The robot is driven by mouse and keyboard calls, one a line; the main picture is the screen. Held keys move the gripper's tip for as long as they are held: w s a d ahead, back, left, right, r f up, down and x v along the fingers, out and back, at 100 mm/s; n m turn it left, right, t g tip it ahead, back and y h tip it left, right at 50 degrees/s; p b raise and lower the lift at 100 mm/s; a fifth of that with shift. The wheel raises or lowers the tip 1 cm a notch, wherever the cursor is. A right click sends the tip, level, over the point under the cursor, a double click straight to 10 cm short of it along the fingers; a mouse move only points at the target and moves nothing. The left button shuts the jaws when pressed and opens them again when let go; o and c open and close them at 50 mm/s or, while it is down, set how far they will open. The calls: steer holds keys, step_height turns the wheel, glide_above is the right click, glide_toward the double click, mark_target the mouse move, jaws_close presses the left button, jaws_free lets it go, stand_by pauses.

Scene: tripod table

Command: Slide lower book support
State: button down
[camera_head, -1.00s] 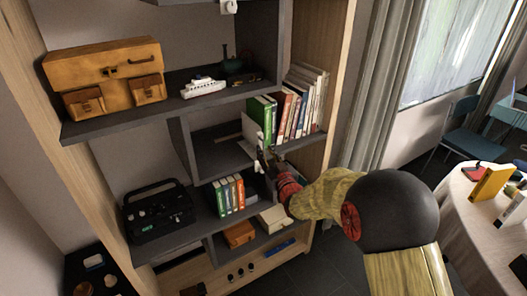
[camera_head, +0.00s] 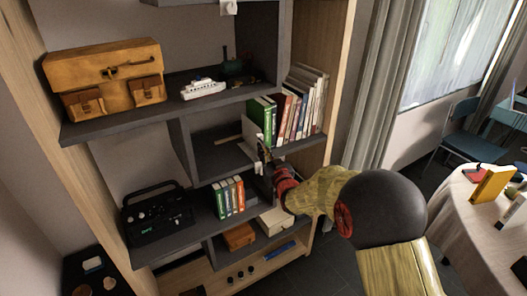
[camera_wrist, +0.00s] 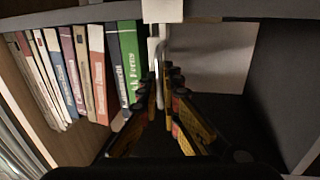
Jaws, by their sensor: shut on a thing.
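The lower book support is a pale upright panel (camera_head: 250,136) at the left end of the book row on the middle shelf. In the wrist view its panel (camera_wrist: 215,60) stands right of the green book, with a white block at the top and a thin pale bar coming down. My gripper (camera_head: 265,157) is at the support's front edge, below and in front of the green book (camera_head: 262,112). In the wrist view my gripper (camera_wrist: 165,85) is shut on the bar of the support. The exact contact is partly hidden by the fingers.
Several books (camera_head: 300,105) stand right of the support, against the wooden side wall. The shelf bay left of it (camera_head: 215,155) is mostly clear, with a small tan stick (camera_head: 228,139). A dark divider closes that bay. More books (camera_head: 230,196) stand below.

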stand_by(0.8)
steer(key=s+a+b, duration=0.3)
steer(key=s+a, duration=0.5)
steer(key=a, duration=0.3)
steer(key=shift+a+b, duration=0.3)
steer(key=shift+a, duration=0.05)
steer(key=c, duration=2)
jaws_free()
steer(key=shift+c, duration=0.2)
steer(key=v, duration=1.2)
